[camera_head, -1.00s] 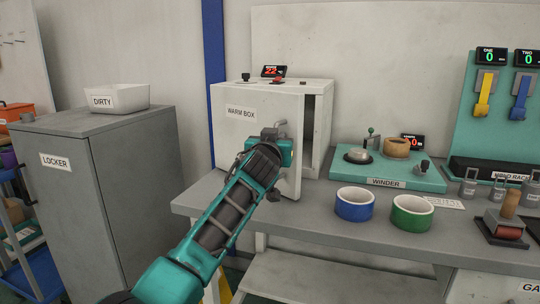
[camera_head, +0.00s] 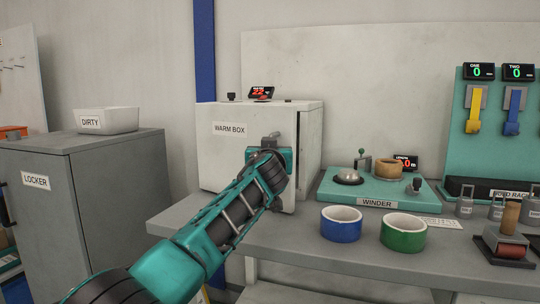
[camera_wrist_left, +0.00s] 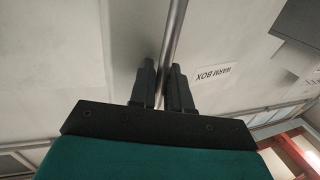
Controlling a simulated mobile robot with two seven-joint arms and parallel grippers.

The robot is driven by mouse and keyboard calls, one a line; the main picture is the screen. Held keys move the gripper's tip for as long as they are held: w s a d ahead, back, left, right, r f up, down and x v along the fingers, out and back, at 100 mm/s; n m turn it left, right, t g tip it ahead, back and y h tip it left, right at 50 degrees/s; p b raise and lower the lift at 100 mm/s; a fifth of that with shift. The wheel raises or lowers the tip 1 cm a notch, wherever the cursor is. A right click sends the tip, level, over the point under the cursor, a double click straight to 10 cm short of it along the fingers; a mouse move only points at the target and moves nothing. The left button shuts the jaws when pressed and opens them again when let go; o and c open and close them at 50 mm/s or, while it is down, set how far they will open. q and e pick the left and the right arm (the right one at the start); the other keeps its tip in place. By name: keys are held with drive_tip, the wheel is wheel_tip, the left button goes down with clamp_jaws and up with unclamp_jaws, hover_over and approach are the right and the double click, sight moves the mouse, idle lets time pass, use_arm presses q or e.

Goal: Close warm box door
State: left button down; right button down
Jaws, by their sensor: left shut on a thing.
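The white warm box (camera_head: 309,140) stands on the left end of the grey bench, with its labelled door (camera_head: 225,158) on the front. My left gripper (camera_head: 273,142) is at the right side of the door. In the left wrist view the gripper (camera_wrist_left: 162,85) is shut around the metal bar handle (camera_wrist_left: 174,40), with the door face (camera_wrist_left: 215,45) behind it. The arm hides the lower part of the door. My right gripper is not in view.
The winder (camera_head: 375,188) sits right of the box. A blue roll (camera_head: 341,228) and a green roll (camera_head: 403,238) stand near the bench's front edge. The grey locker (camera_head: 85,210), with a white dirty tray (camera_head: 107,120) on top, stands at left.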

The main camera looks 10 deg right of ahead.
use_arm(q)
drive_tip(key=shift+d, duration=0.1)
drive_tip(key=c, duration=1.3)
unclamp_jaws()
drive_tip(key=shift+s, duration=0.1)
drive_tip(key=shift+s+a+p, duration=0.3)
drive_tip(key=shift+s+a, duration=0.1)
drive_tip(key=shift+s, duration=1.7)
drive_tip(key=shift+s+a+p, duration=0.35)
drive_tip(key=shift+s+a, duration=0.05)
drive_tip(key=shift+s, duration=1.7)
drive_tip(key=shift+s+a+p, duration=0.3)
drive_tip(key=shift+s+a, duration=0.1)
drive_tip(key=shift+s, duration=1.7)
